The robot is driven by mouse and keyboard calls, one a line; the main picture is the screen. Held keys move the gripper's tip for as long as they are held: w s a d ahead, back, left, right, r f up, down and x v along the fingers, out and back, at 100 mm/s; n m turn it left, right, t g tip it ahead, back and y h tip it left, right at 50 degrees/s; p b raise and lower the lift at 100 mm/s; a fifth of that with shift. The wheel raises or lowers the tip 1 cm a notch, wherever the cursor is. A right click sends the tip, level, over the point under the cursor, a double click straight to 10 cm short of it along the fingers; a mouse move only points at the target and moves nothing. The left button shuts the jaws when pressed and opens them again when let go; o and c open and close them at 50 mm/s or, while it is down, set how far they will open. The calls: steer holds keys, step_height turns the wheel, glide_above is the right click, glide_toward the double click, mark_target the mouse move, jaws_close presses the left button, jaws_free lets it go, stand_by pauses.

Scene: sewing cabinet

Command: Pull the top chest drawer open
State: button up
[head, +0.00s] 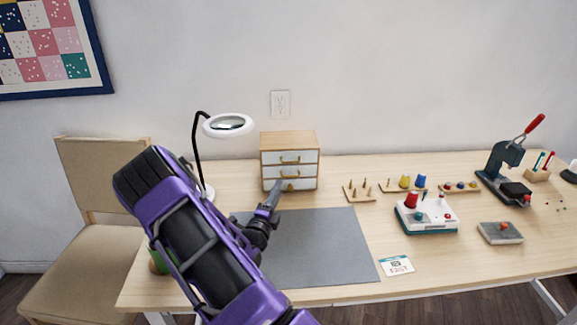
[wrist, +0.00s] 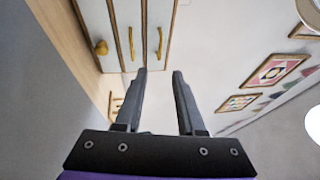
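The small wooden chest (head: 289,138) stands at the back of the table, with white drawer fronts. Its top drawer (head: 272,158) looks closed and has a brass bar handle (head: 290,162). The middle drawer has a similar handle and the bottom one a round knob. In the wrist view the chest appears sideways, and the top drawer's handle (wrist: 159,42) is the rightmost, beyond the gap between my fingers. My gripper (wrist: 160,72) is open and empty, apart from the handle. In the head view my gripper (head: 276,188) is in front of the chest's lower part.
A magnifier lamp (head: 228,125) stands left of the chest. A grey mat (head: 315,250) lies in front. A wooden spool rack (head: 359,194) is close on the chest's right. A sewing-type machine (head: 427,215) and a press (head: 505,170) stand further right. A chair (head: 85,250) is at left.

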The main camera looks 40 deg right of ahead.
steer(key=x, duration=1.2)
steer(key=shift+w+d+r, duration=0.1)
steer(key=shift+d, duration=0.05)
jaws_close()
stand_by(0.9)
